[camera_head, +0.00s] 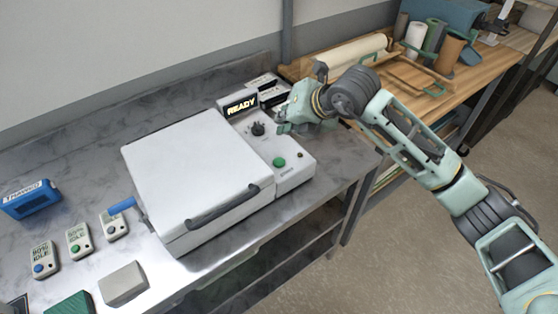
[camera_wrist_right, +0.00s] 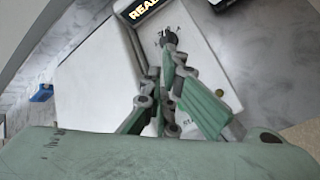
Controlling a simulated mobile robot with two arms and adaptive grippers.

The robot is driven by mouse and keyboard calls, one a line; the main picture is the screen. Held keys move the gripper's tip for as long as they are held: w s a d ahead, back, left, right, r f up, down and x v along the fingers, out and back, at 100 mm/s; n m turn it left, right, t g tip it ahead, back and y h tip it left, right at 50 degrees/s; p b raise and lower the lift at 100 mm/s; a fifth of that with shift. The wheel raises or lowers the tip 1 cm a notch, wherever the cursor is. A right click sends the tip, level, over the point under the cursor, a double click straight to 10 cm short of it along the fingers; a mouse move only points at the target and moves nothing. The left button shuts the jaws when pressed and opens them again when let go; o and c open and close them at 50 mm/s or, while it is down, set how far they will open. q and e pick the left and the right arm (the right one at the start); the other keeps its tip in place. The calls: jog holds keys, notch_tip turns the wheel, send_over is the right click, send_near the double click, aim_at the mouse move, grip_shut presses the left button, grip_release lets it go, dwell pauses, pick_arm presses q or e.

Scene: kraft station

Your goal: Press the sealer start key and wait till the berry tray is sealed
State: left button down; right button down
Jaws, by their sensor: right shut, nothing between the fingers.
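The sealer (camera_head: 190,170) is a white machine on the marble counter with its lid down. Its display (camera_head: 241,106) reads READY. A black knob (camera_head: 258,128) and a round green key (camera_head: 279,162) sit on its right-hand panel, with a small dark button (camera_head: 300,155) beside the key. My right gripper (camera_head: 281,125) is shut and empty above the panel, right of the knob and behind the green key. In the right wrist view its fingers (camera_wrist_right: 168,50) reach over the white panel below the display. No berry tray shows; the closed lid hides the sealer's inside. My left gripper is out of view.
Several small labelled devices (camera_head: 79,239) and a blue box (camera_head: 32,199) stand left of the sealer. A wooden bench (camera_head: 470,62) with rolls is at the back right. The floor (camera_head: 400,240) is clear.

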jog(key=b, duration=0.4)
send_over(283, 159)
jog(key=f, duration=0.5)
jog(key=w+f, duration=0.1)
jog(key=f, duration=0.1)
jog(key=shift+f, duration=0.75)
jog(key=shift+b, duration=0.35)
jog(key=shift+f+b, duration=0.4)
jog(key=shift+b, duration=0.05)
jog(key=shift+f+b, duration=0.55)
jog(key=shift+b, duration=0.05)
dwell(0.4)
jog(key=shift+r, duration=0.1)
jog(key=shift+r+p, duration=0.45)
jog(key=shift+r, duration=0.4)
